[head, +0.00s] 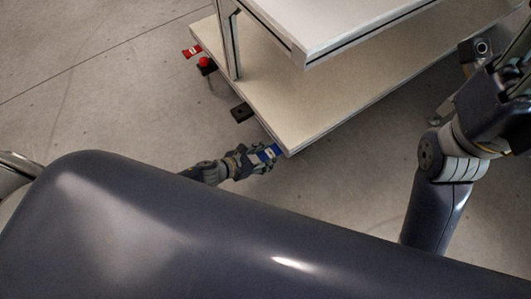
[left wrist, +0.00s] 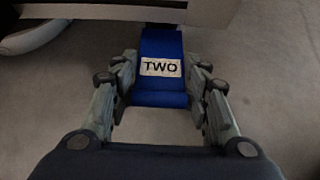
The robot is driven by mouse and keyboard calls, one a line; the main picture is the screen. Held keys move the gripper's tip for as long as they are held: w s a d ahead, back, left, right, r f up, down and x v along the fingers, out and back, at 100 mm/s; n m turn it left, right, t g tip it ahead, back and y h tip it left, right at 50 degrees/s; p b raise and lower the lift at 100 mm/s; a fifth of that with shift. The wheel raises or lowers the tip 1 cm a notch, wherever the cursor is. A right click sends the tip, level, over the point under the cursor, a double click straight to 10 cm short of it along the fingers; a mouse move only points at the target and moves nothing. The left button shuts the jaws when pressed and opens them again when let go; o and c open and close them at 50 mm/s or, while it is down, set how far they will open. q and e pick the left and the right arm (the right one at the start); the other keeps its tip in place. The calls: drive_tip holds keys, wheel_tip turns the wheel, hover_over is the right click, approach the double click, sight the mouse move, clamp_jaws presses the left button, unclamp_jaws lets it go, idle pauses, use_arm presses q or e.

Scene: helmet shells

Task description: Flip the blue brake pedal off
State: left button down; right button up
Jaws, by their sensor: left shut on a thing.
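The blue brake pedal (head: 278,149) sticks out from under the near corner of the cart's lower shelf in the head view. In the left wrist view the blue pedal (left wrist: 161,92) carries a white label reading "TWO". My left gripper (head: 262,156) is at the pedal, low beside the shelf corner. In the left wrist view its fingers (left wrist: 164,72) stand on both sides of the pedal and are shut on it. My right arm is at the right of the head view, and its gripper cannot be made out.
The cart's lower shelf (head: 300,108) and upper shelf (head: 335,22) stand above the pedal. A red pedal (head: 192,51), a red knob (head: 205,63) and a black block (head: 241,112) are along its left edge. Bare grey floor (head: 110,100) lies to the left.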

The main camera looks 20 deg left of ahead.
idle(0.3)
use_arm(q)
drive_tip(key=c, duration=0.9)
unclamp_jaws()
drive_tip(key=v, duration=1.2)
drive_tip(key=shift+a, duration=0.1)
drive_tip(key=shift+s, duration=0.1)
